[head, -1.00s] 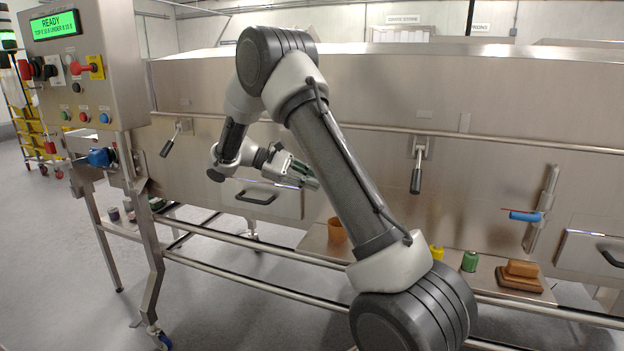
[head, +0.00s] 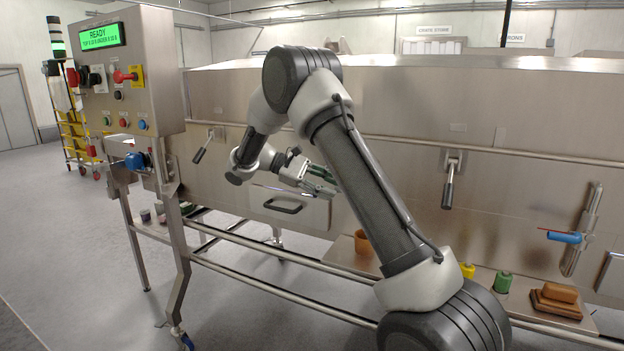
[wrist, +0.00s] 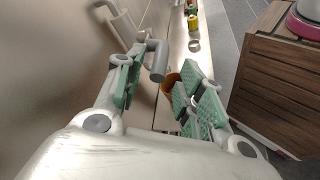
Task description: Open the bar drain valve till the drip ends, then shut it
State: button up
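My gripper (head: 322,181) is open and empty, close to the tunnel's steel side wall. In the wrist view a grey bent pipe or bar handle (wrist: 157,62) stands out from the wall just beyond the fingertips, in line with the gap and apparently apart from them. It may be the bar drain valve; my arm hides this spot in the head view. An orange-brown cup (head: 362,242) stands on the low shelf below; it also shows in the wrist view (wrist: 171,84), partly behind the right finger. I cannot make out any drip.
A lever handle (head: 449,186) and a blue-handled fitting (head: 564,237) are on the wall to the right. A black drawer-type handle (head: 283,205) is below my wrist. Yellow (head: 467,270) and green (head: 503,282) containers stand along the shelf. The control panel (head: 130,80) is at left.

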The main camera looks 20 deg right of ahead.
jog(key=v, duration=0.8)
jog(key=shift+a, duration=0.2)
